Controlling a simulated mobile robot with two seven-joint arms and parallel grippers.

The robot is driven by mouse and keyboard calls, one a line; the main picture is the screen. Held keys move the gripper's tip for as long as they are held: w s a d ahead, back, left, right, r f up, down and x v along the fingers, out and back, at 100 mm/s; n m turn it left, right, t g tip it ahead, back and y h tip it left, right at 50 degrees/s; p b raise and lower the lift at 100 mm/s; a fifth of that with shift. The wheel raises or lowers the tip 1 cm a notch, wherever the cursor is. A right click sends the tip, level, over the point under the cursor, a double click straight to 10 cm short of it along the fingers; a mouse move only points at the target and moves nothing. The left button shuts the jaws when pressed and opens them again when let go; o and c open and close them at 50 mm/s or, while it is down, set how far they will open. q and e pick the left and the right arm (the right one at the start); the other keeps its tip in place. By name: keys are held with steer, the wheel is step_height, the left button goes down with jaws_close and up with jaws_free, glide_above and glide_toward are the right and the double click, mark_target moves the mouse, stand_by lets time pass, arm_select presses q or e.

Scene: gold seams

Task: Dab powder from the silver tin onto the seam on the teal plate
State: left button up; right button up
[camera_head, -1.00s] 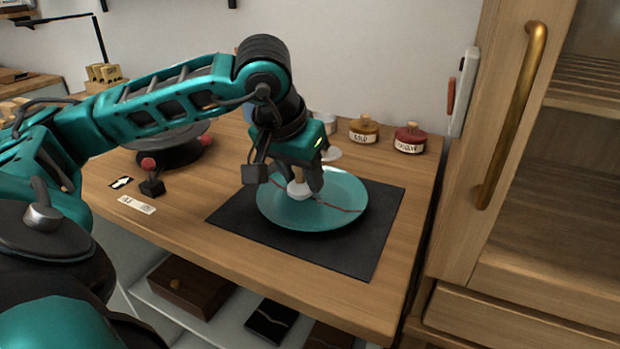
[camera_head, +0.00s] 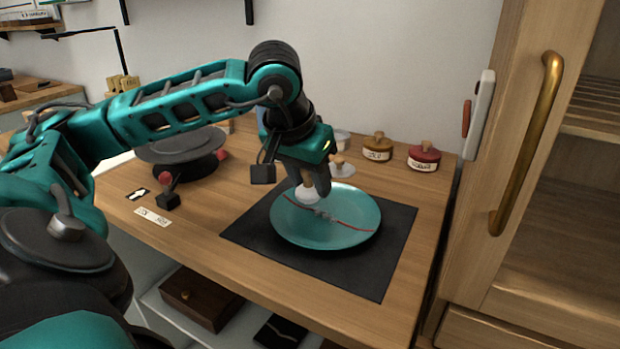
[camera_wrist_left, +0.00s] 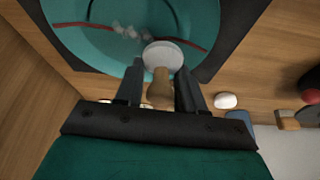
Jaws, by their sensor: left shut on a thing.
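The teal plate (camera_head: 342,236) lies on a dark mat, with a red seam (camera_head: 358,227) across it. Grey-silver powder (camera_head: 325,215) sits in clumps on the middle of the seam; it also shows in the left wrist view (camera_wrist_left: 128,31). My left gripper (camera_head: 310,183) is shut on the wooden handle (camera_wrist_left: 158,90) of a dabber with a round white pad (camera_head: 306,195). The pad is over the plate's far-left part, close beside the powder; I cannot tell whether it touches. The silver tin (camera_head: 342,139) stands behind, partly hidden by my gripper. My right gripper is not in view.
A lid with a wooden knob (camera_head: 342,169) lies near the tin. A dark turntable (camera_head: 180,146) is at left. The dark mat (camera_head: 370,275) is clear in front. A tall cabinet borders the right.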

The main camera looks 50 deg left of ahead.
arm_select(q)
step_height(320, 180, up, 5)
steer(key=p, duration=0.4)
steer(key=shift+f, duration=0.15)
steer(key=shift+f, duration=0.15)
stand_by(0.5)
